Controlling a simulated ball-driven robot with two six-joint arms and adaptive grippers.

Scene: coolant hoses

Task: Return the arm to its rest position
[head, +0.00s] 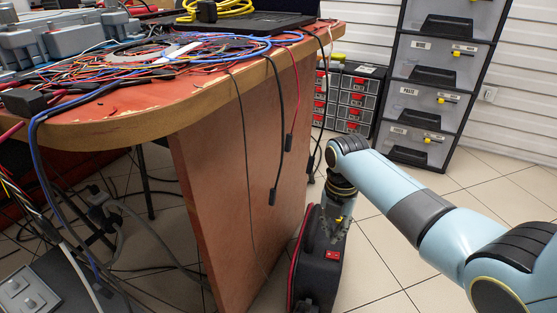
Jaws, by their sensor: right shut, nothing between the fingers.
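My right arm comes in from the lower right, light blue with dark joints. Its gripper (334,228) points down over a black case (318,268) with red trim that stands on the floor beside the desk. The gripper is small and partly blends with the dark case, and its fingers are shut with nothing between them. I cannot tell whether the fingertips touch the case. My left gripper is out of view. No coolant hoses can be made out for certain.
A wooden desk (200,113) covered with tangled cables (150,60) fills the left, with several cables hanging over its edge. A small drawer cabinet (352,98) and a tall bin rack (437,80) stand at the back. Tiled floor (400,262) is clear around the case's right side.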

